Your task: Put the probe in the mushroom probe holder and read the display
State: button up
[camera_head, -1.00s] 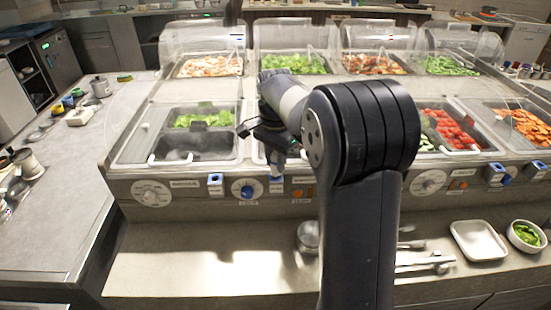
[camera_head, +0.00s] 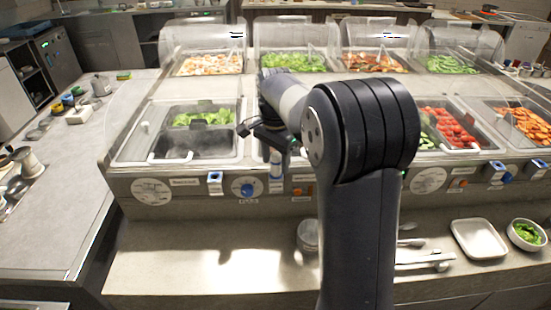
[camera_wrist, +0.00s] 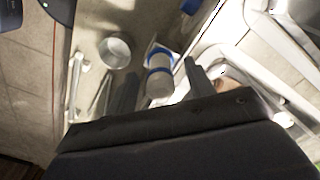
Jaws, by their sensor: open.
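My gripper (camera_head: 272,140) is in front of the counter's control panel, partly hidden by my arm. The wrist view shows its two fingers (camera_wrist: 162,68) open, one on each side of a white cylinder with a blue band, which looks like the probe (camera_wrist: 159,82). The fingers appear apart from it. The probe seems to stand in a blue-and-white holder (camera_wrist: 151,49) on the panel. In the head view the probe (camera_head: 276,168) shows just below my gripper. Other blue-and-white holders (camera_head: 215,177) sit along the panel. Their labels, and any display reading, are too small to read.
Food wells line the counter, with lettuce (camera_head: 203,118) at left and red pieces (camera_head: 449,127) at right. Clear guards (camera_head: 203,38) cover the back row. Dials (camera_head: 151,191) line the panel. A white tray (camera_head: 479,239) and a green-filled bowl (camera_head: 526,236) stand on the shelf. Its left part is clear.

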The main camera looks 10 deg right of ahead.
jog(key=shift+r, duration=0.1)
notch_tip(320, 180, up, 11)
jog(key=shift+f, duration=0.15)
dwell(0.3)
jog(key=shift+f, duration=0.2)
dwell(1.1)
notch_tip(320, 180, down, 10)
jog(key=shift+f, duration=0.15)
jog(key=shift+r+p, duration=0.3)
jog(key=shift+r, duration=0.1)
